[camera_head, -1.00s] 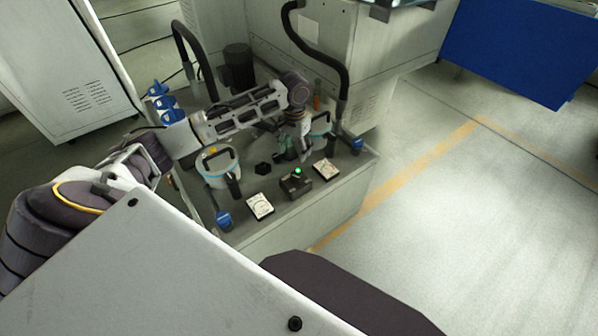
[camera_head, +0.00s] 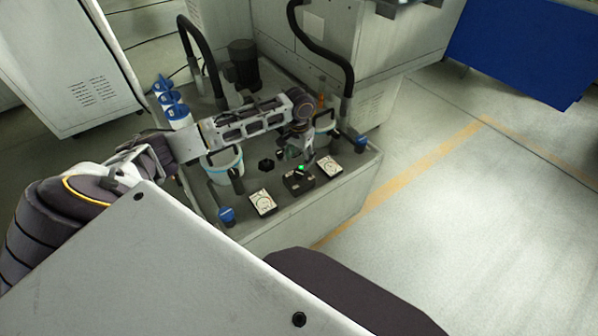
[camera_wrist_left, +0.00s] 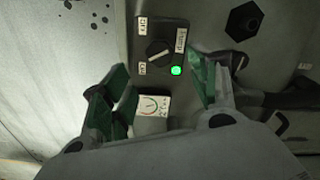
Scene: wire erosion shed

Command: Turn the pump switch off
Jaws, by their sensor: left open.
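The pump switch is a dark box (camera_head: 298,181) with a lit green lamp, on top of the grey cabinet between two dial gauges. In the left wrist view, its round black knob (camera_wrist_left: 158,50) sits on the box face with a slanted pointer, beside the lit green lamp (camera_wrist_left: 176,71). My left gripper (camera_head: 296,150) is just behind and above the box in the head view. In the wrist view, its green-padded fingers (camera_wrist_left: 158,72) are open and empty, apart from the knob. My right gripper is not in view.
Dial gauges (camera_head: 262,202) and (camera_head: 330,166) flank the box. A black hexagonal knob (camera_head: 266,165), white filter canisters (camera_head: 226,168), blue-capped parts (camera_head: 227,216) and black hoses (camera_head: 205,60) crowd the cabinet top (camera_head: 300,215). Open floor (camera_head: 480,220) lies to the right.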

